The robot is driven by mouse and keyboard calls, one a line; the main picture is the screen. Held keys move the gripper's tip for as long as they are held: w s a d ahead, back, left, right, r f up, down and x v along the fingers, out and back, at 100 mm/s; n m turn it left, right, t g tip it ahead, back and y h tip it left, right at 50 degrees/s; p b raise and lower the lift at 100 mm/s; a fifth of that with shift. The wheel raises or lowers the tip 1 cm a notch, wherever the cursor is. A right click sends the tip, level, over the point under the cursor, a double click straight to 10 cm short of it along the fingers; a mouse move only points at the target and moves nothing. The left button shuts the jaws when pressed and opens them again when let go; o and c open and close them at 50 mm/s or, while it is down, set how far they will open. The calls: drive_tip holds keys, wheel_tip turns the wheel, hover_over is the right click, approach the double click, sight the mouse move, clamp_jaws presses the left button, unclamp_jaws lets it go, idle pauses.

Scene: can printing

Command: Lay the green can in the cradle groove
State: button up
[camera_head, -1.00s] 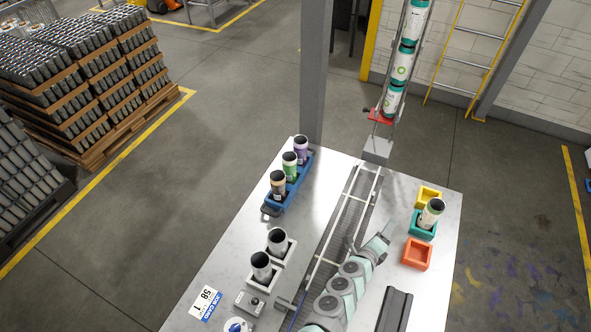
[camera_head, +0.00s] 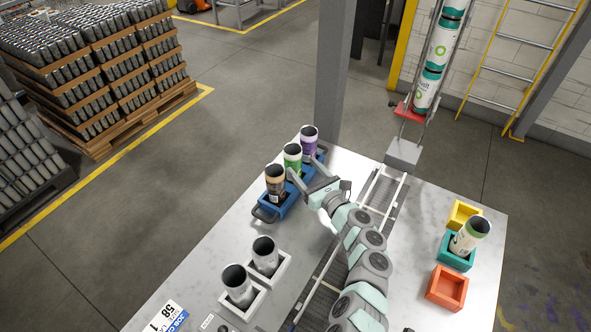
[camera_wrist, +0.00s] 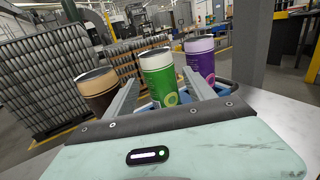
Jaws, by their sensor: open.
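The green can (camera_head: 292,158) stands upright in the blue carrier (camera_head: 269,212), between a brown can (camera_head: 275,184) and a purple can (camera_head: 309,139). My gripper (camera_head: 304,170) is open beside the green can in the head view. In the wrist view, the green can (camera_wrist: 159,75) shows between the two open fingers of my gripper (camera_wrist: 160,82), with the brown can (camera_wrist: 97,90) to the left and the purple can (camera_wrist: 200,60) to the right. Whether the fingers touch the green can is not clear. I cannot make out the cradle groove now.
A conveyor (camera_head: 386,199) runs along the table (camera_head: 225,235). Teal (camera_head: 453,258), yellow (camera_head: 463,213) and orange boxes (camera_head: 446,288) stand right; a pale can (camera_head: 470,236) is in the teal one. Grey cans (camera_head: 264,255) stand in white holders at front left.

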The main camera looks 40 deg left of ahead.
sight(298, 162)
drive_tip(key=b+x, duration=0.2)
drive_tip(key=x, duration=0.3)
drive_tip(key=shift+s+a+f+b, duration=0.1)
drive_tip(key=shift+a+b, duration=0.15)
drive_tip(key=shift+b, duration=0.05)
drive_tip(key=shift+w+a, duration=0.25)
drive_tip(key=shift+a, duration=0.25)
drive_tip(key=shift+c, duration=0.5)
drive_tip(key=c, duration=1.1)
drive_tip(key=shift+r, duration=0.25)
